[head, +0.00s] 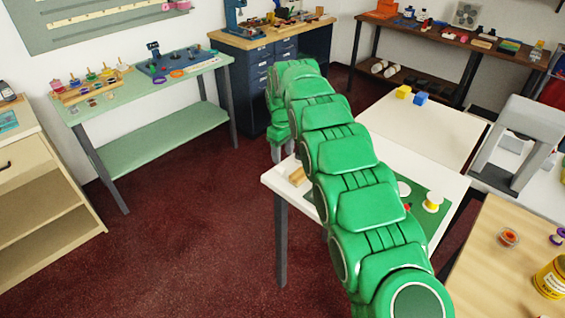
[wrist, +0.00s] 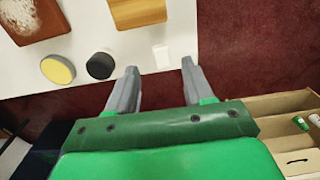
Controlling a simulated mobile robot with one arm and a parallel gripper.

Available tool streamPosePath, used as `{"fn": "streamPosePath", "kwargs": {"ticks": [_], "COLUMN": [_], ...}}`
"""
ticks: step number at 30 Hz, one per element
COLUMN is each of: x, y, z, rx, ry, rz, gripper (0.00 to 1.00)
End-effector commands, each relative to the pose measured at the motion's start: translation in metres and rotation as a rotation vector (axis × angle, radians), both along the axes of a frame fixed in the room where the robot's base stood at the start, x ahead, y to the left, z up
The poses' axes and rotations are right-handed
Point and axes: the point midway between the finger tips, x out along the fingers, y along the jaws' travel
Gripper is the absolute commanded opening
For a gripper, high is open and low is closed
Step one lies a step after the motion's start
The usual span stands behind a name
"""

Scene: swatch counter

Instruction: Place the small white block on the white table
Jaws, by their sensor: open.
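The small white block (wrist: 161,56) shows in the wrist view on a white table (wrist: 98,16), close to its edge. It appears just beyond and between my fingertips, with gaps on both sides. My gripper (wrist: 159,66) is open and holds nothing. In the head view my gripper (head: 282,151) hangs pointing down near the left corner of the white table (head: 276,180). I cannot make out the small white block in the head view; my arm hides much of that table. The height of the fingertips over the table is unclear.
A wooden block (wrist: 138,12), a black disc (wrist: 100,66), a yellow disc (wrist: 58,70) and a brown piece (wrist: 32,17) lie near the white block. Another white surface (head: 425,125) behind bears yellow and blue blocks. Red floor left of the table is clear.

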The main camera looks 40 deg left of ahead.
Motion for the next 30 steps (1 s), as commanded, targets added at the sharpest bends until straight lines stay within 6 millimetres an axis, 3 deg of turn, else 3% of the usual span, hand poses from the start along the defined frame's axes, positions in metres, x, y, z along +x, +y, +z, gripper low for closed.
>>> {"fn": "streamPosePath", "kwargs": {"ticks": [1,9,26,30], "x": [0.001,0.001,0.0,0.009], "y": [0.001,0.002,0.0,-0.013], "z": [0.011,0.042,0.055,0.064], "rx": [0.006,0.004,0.0,-0.003], "ry": [-0.005,-0.003,0.0,-0.004], "rz": [0.001,0.002,0.0,-0.028], "gripper": [0.52,0.52,0.52,0.52]}}
